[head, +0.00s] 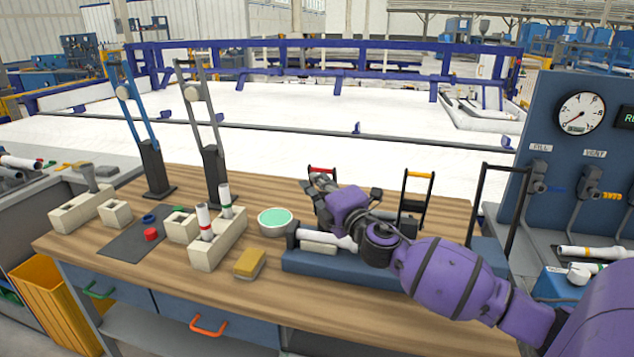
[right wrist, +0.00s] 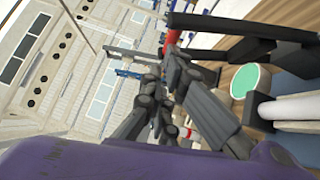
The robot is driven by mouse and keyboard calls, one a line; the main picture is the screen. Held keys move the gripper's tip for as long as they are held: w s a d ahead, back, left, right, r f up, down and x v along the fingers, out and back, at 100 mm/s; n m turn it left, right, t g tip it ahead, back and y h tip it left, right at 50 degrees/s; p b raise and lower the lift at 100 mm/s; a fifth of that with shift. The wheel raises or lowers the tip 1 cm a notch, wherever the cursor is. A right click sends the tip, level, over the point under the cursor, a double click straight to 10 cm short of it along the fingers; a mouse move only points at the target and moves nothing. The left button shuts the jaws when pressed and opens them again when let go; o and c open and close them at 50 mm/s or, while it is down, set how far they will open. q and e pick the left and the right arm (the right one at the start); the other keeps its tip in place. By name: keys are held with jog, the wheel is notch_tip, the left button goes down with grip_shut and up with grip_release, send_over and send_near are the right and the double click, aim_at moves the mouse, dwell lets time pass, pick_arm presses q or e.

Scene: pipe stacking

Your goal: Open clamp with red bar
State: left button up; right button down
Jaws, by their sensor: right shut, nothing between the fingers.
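The clamp with the red bar (head: 322,170) stands upright on the far side of the blue fixture (head: 300,262), its black side arms partly hidden by my right gripper. My right gripper (head: 321,180) is shut and empty, its fingertips right by the red bar. In the right wrist view the closed fingertips (right wrist: 174,55) point at the red bar (right wrist: 172,38); whether they touch it I cannot tell. A white pipe (head: 337,241) lies in the fixture, partly under my right arm. My left gripper is not in view.
A second clamp with a yellow-orange bar (head: 419,174) stands to the right. A green-topped round container (head: 275,219), a yellow sponge (head: 250,263) and a pipe holder (head: 205,257) with upright pipes are left of the fixture. A tall black frame (head: 505,168) rises at the right.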

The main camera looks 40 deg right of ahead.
jog(key=w+d+r, duration=0.1)
jog(key=w+d+r+p, duration=0.1)
jog(key=d, duration=0.1)
jog(key=shift+w+r, duration=0.1)
jog(key=shift+w, duration=0.25)
